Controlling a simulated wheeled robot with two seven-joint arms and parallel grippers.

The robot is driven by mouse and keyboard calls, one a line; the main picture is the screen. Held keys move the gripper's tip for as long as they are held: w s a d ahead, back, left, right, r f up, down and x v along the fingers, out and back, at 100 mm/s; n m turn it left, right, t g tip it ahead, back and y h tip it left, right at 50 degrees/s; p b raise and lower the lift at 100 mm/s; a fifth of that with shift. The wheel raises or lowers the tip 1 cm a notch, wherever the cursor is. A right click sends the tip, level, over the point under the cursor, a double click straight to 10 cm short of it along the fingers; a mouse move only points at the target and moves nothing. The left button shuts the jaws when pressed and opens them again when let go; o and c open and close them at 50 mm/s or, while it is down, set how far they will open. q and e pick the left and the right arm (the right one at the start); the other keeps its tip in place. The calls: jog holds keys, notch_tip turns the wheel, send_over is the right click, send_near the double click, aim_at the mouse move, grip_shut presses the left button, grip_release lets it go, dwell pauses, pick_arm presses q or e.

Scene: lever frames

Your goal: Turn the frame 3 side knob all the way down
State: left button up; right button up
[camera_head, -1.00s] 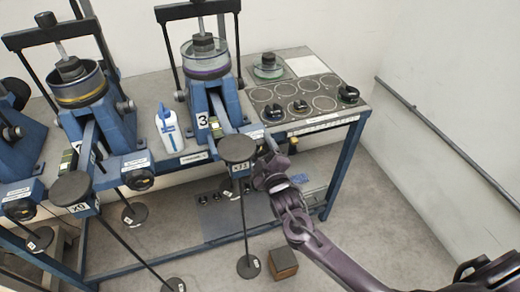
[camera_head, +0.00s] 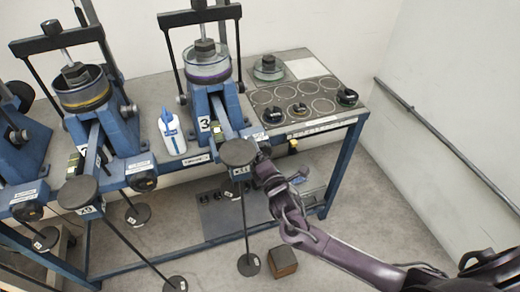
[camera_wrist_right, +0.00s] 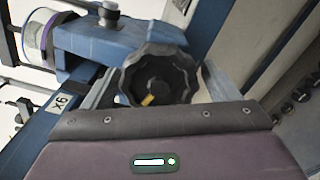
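Frame 3 (camera_head: 213,92), blue with a "3" label (camera_head: 204,124), stands on the bench with a clear ring on top. Its black, lobed side knob (camera_wrist_right: 157,62) fills the middle of the right wrist view, with a yellow mark low and left of its hub. My right gripper (camera_wrist_right: 160,85) is open, one finger on each side of the knob. Whether the fingers touch the knob cannot be told. In the head view my right gripper (camera_head: 262,165) is at the right side of frame 3's lever, and largely hides the knob. My left gripper is not in view.
Frame 3's lever ends in a round dark pad (camera_head: 237,153) close to my right gripper. A white bottle (camera_head: 171,131) stands left of frame 3. A panel with round plates (camera_head: 300,97) lies to the right. A brown block (camera_head: 283,262) sits on the floor.

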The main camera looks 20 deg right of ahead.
jog(key=s+p, duration=0.4)
jog(key=s, duration=0.2)
jog(key=shift+d, duration=0.15)
dwell(0.3)
